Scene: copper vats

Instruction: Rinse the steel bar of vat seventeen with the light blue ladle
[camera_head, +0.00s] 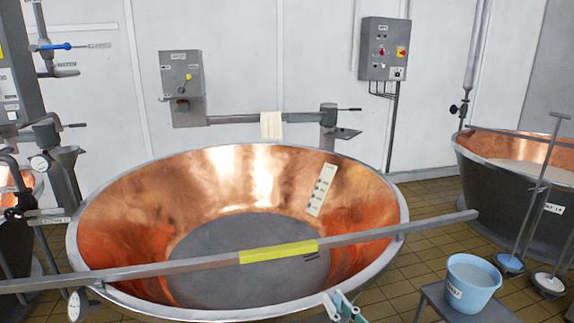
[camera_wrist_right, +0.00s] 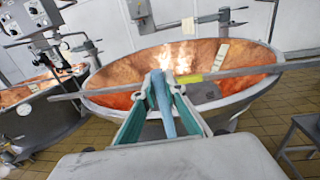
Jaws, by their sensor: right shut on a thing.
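The steel bar (camera_head: 390,232) lies across the wide copper vat (camera_head: 240,175) and has a yellow band (camera_head: 278,252) near its middle. The bar also shows in the right wrist view (camera_wrist_right: 250,71). My right gripper (camera_head: 343,304) is at the bottom of the head view, by the vat's near rim. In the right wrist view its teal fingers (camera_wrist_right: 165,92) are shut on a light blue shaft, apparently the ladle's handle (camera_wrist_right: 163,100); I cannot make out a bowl. My left gripper is not in view.
A light blue bucket (camera_head: 472,284) stands on a grey stool (camera_head: 432,298) at lower right. A second vat (camera_head: 505,190) and long-handled tools (camera_head: 530,200) stand at right. A pale cloth (camera_head: 271,125) hangs on the wall arm. A gauge (camera_head: 77,305) is at the near left rim.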

